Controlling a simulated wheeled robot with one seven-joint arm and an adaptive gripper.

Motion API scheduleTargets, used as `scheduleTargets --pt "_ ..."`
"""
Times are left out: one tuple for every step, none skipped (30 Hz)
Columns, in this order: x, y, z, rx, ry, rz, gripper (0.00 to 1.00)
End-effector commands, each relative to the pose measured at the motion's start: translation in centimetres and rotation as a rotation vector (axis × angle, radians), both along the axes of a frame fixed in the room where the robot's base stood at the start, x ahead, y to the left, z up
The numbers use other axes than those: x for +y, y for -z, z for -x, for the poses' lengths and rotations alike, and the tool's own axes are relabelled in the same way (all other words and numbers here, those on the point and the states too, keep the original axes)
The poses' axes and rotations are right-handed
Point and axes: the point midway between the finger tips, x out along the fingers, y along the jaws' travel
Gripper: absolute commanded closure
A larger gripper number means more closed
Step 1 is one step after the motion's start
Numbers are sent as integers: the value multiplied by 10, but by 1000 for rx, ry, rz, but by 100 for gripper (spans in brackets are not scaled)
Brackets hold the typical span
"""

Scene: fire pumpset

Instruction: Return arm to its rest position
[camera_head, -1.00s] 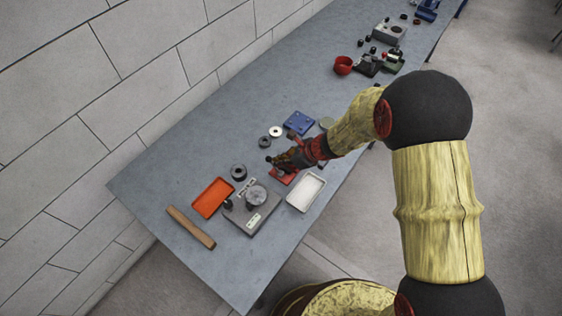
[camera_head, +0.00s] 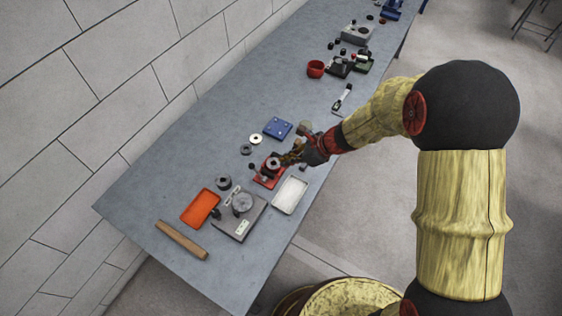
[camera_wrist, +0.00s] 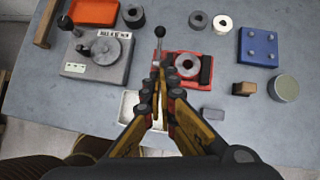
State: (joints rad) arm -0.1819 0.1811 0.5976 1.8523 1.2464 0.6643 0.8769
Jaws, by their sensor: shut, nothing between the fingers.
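My gripper (camera_head: 287,159) hangs above the table (camera_head: 225,115) near its front edge, by the red fixture (camera_head: 267,176). It is shut and holds nothing. In the wrist view my gripper (camera_wrist: 160,75) has its fingers together at the tip, over the left part of the red fixture (camera_wrist: 200,70) with its grey ring. I cannot tell the height of the fingertips above the fixture. My arm reaches in from the right in the head view.
A white tray (camera_head: 290,194), grey device (camera_head: 239,216), orange tray (camera_head: 200,208), wooden bar (camera_head: 181,240) and blue block (camera_head: 277,128) lie around the fixture. A red bowl (camera_head: 316,69) and more devices stand farther back.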

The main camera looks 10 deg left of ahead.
Motion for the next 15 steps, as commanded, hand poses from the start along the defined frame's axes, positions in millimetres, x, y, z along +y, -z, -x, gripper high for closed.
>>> scheduleTargets --pt "-1 -3 0 -1 1 -1 100" --pt "-2 -4 0 0 0 -1 100" --pt "-2 -4 0 0 0 0 100" --pt "-3 -4 1 0 0 0 100" --pt "-3 -4 1 0 0 0 100" --pt "-3 -4 1 0 0 0 100" --pt "-3 -4 1 0 0 0 100" --pt "-3 -4 1 0 0 0 100" --pt "-3 -4 1 -1 -1 0 100" --pt "-3 -4 1 -2 -3 0 100" --pt "-3 -4 1 -7 -9 1 100" --pt "-2 -4 1 -15 -21 2 100" --pt "-2 -4 1 -25 -35 2 100" --pt "-2 -4 2 -37 -56 3 100" --pt "-2 -4 5 -57 -101 10 100"
